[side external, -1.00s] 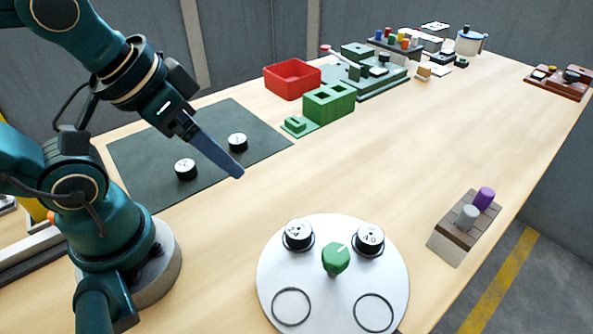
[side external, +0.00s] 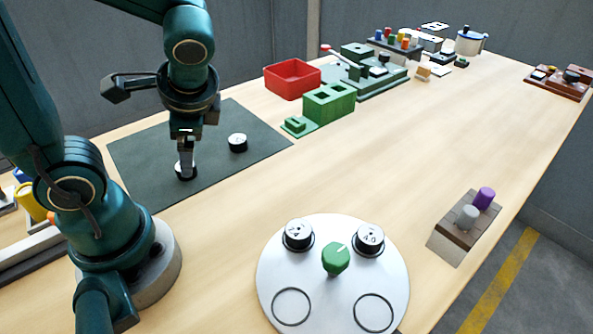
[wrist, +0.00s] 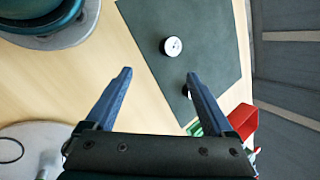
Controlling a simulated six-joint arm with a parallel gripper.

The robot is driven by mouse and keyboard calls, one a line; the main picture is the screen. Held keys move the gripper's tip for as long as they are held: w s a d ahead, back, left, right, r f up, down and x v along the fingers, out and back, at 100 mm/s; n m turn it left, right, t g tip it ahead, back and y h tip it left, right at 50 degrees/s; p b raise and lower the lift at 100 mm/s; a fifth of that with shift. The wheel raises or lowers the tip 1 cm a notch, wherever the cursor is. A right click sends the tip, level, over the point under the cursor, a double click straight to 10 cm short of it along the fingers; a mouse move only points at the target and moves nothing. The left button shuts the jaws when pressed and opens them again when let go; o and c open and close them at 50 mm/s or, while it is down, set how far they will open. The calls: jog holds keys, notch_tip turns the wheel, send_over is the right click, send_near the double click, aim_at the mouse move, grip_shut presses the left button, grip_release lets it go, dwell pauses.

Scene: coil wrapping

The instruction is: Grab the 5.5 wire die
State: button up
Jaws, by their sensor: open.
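Two short black dies with white tops stand on the dark green mat (side external: 215,187). The left die (side external: 180,176) is partly covered by my gripper (side external: 186,166); the right die (side external: 237,142) is clear. Their labels are too small to read, so I cannot tell which is 5.5. My gripper points down over the left die, its jaws open. In the wrist view, my fingers (wrist: 158,76) are wide apart with nothing between them. One die (wrist: 172,46) lies just beyond the fingertips, and the other (wrist: 186,91) is mostly hidden by the right finger.
A round white plate (side external: 333,300) carries two more dies (side external: 298,235) (side external: 369,240) and a green knob (side external: 335,258). A red bin (side external: 292,78) and a green block (side external: 329,102) stand behind the mat. A wooden block with pegs (side external: 467,222) stands at right. The middle of the table is clear.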

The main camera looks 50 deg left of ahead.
jog(key=a+f+m+y, duration=0.1)
jog(key=m, duration=0.1)
jog(key=w+a+f+m+g+y, duration=0.1)
jog(key=f+m+y, duration=0.1)
jog(key=w+a+f+m+g+y, duration=0.1)
jog(key=a+m+y, duration=0.1)
jog(key=shift+w+a+f, duration=0.1)
jog(key=shift+f, duration=0.25)
jog(key=f+m, duration=0.1)
jog(key=f+m+y, duration=0.1)
jog(key=f, duration=0.1)
jog(key=f+m+y, duration=0.1)
jog(key=m, duration=0.1)
jog(key=shift+a+f, duration=0.15)
jog(key=shift+a, duration=0.2)
jog(key=shift+s+f, duration=0.2)
jog(key=shift+s, duration=0.15)
jog(key=shift+x, duration=2.55)
jog(key=shift+r+y, duration=0.1)
jog(key=shift+y, duration=0.2)
grip_shut()
